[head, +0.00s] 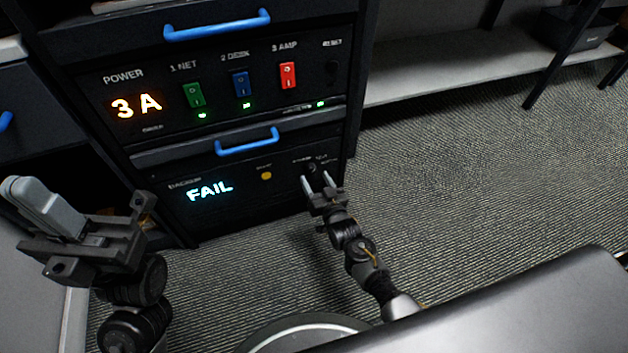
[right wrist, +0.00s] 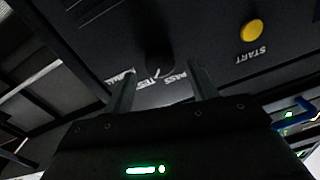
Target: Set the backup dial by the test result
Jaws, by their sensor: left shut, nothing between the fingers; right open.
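The backup panel's display (head: 210,191) reads FAIL in pale blue letters. The dark round dial (right wrist: 158,55) is on this panel, with a white pointer mark toward the TEST label in the right wrist view. A PASS label (right wrist: 174,78) is beside TEST; another label is partly hidden by a finger. My right gripper (head: 316,177) is open in front of the dial, its fingers on either side of it; contact cannot be told. My left gripper (head: 22,187) is shut and empty at the far left, away from the panel.
A yellow START button (head: 266,175) is left of the dial. The power panel above shows 3 A (head: 136,105) and has green (head: 194,95), blue (head: 241,84) and red (head: 288,75) switches. A blue handle (head: 247,142) sticks out above the lower panel. Carpet at right is clear.

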